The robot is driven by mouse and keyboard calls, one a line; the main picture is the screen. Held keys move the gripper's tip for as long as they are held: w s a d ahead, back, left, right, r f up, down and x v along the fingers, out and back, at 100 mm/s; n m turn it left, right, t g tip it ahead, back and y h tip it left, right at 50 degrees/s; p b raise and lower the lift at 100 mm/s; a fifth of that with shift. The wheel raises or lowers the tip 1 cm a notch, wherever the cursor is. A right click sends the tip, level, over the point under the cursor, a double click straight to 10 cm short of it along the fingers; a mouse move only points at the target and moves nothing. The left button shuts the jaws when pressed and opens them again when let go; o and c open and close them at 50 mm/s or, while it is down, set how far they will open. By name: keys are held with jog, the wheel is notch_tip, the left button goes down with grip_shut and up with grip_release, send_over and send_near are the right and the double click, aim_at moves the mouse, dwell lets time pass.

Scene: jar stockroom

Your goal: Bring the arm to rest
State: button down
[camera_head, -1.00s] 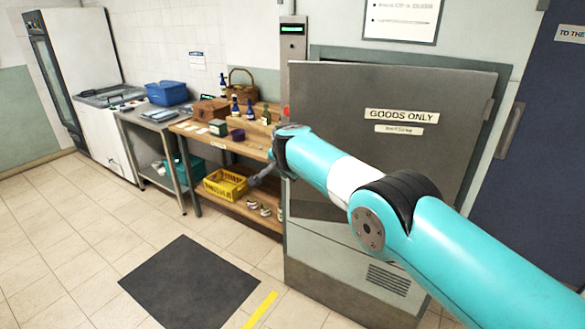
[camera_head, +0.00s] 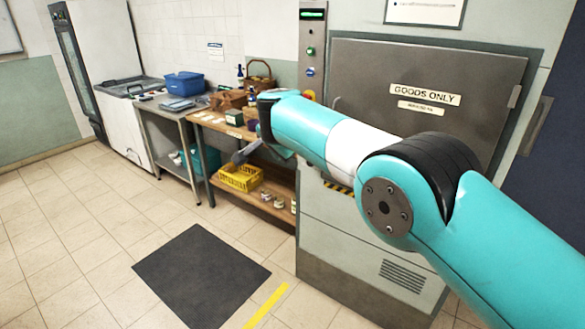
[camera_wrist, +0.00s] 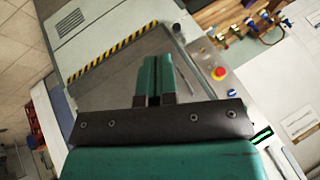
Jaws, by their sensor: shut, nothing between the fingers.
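My arm stretches from the lower right across the front of the goods lift in the head view. My gripper (camera_head: 238,158) is at its far end, left of the lift, in front of the wooden bench. The wrist view shows its two teal fingers (camera_wrist: 154,76) together with nothing between them. The grey lift door (camera_head: 425,95), marked GOODS ONLY, sits in its frame and looks shut or nearly so; my arm hides its lower part. The fingers appear in front of the door (camera_wrist: 110,92) in the wrist view; I cannot tell how far apart they are.
A wooden bench (camera_head: 278,211) with bottles, baskets and a yellow crate (camera_head: 240,178) stands left of the lift. A steel table (camera_head: 165,112) and a white chest freezer (camera_head: 127,118) stand further left. The floor around the dark mat (camera_head: 200,275) is clear.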

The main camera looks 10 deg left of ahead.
jog(key=s+d+r+n+g+b, duration=0.25)
jog(key=d+r+n, duration=0.25)
jog(key=d+r, duration=0.45)
jog(key=s+d+f+n+g+b, duration=0.1)
jog(key=s+d+f+n+b, duration=0.15)
jog(key=s+d, duration=0.85)
jog(key=s+d+f+n+g, duration=0.1)
jog(key=s+d, duration=0.3)
jog(key=s, duration=0.4)
jog(key=s+d+f+n+g+y+b, duration=0.1)
jog(key=s+d+f+n, duration=0.1)
jog(key=s, duration=0.7)
jog(key=s+d+f+n+g+y+b, duration=0.1)
jog(key=s+d+f, duration=0.3)
jog(key=s, duration=0.5)
jog(key=shift+d+n+g, duration=0.35)
jog(key=shift+d+n, duration=0.4)
jog(key=shift+d, duration=0.3)
jog(key=shift+s+f, duration=0.1)
